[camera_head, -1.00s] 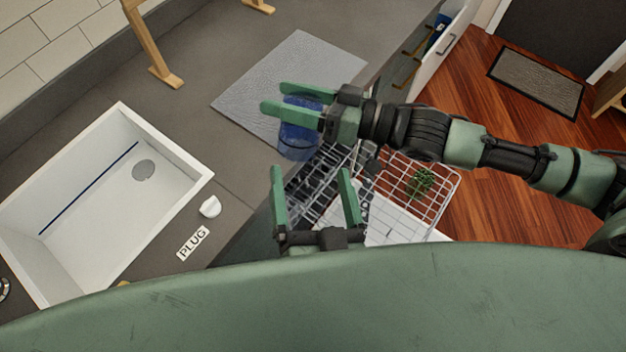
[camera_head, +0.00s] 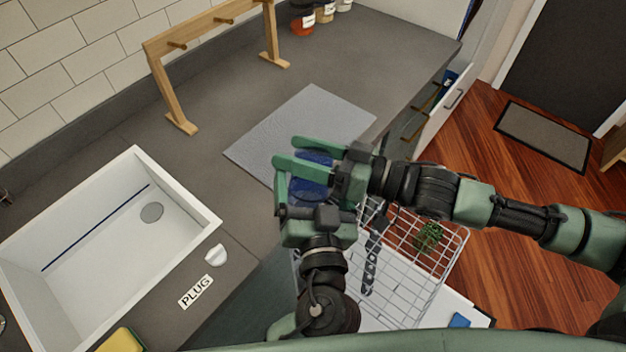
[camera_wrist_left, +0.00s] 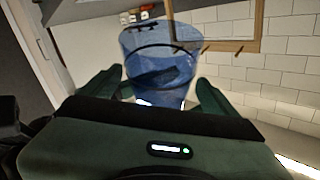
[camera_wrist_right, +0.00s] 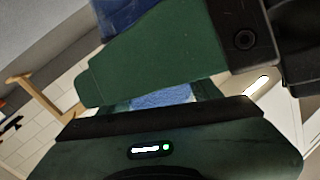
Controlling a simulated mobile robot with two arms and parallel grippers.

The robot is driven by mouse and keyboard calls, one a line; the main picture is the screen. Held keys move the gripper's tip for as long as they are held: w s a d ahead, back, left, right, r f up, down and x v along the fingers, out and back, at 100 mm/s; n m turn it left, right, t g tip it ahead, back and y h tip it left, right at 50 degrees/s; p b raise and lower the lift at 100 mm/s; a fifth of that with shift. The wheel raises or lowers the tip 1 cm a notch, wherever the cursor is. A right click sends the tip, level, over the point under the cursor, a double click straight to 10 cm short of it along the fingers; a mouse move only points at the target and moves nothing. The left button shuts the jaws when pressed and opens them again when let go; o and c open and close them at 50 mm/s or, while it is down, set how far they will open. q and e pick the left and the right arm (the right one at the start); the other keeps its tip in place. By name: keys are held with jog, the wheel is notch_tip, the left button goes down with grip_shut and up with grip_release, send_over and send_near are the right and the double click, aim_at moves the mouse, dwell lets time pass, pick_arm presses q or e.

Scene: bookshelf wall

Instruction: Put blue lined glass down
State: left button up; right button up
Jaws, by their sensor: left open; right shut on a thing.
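The blue lined glass (camera_head: 312,186) is see-through blue and is held above the counter's front edge, near the grey mat (camera_head: 290,120). My right gripper (camera_head: 287,152) is shut on it near its far side in the head view. My left gripper (camera_head: 306,190) is open, with its fingers on either side of the glass. In the left wrist view the glass (camera_wrist_left: 158,62) stands between the two open fingers; I cannot tell whether they touch it. In the right wrist view a green finger covers most of the glass.
A white sink (camera_head: 110,225) is at the left, with a plug (camera_head: 216,254) beside it. A wooden rack (camera_head: 215,35) and jars (camera_head: 303,20) stand behind. The open dishwasher rack (camera_head: 410,265) lies below at right. The mat looks clear.

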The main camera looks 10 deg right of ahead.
pick_arm(q)
jog(key=c, duration=1.2)
grip_shut()
pick_arm(e)
jog(key=o, duration=1.4)
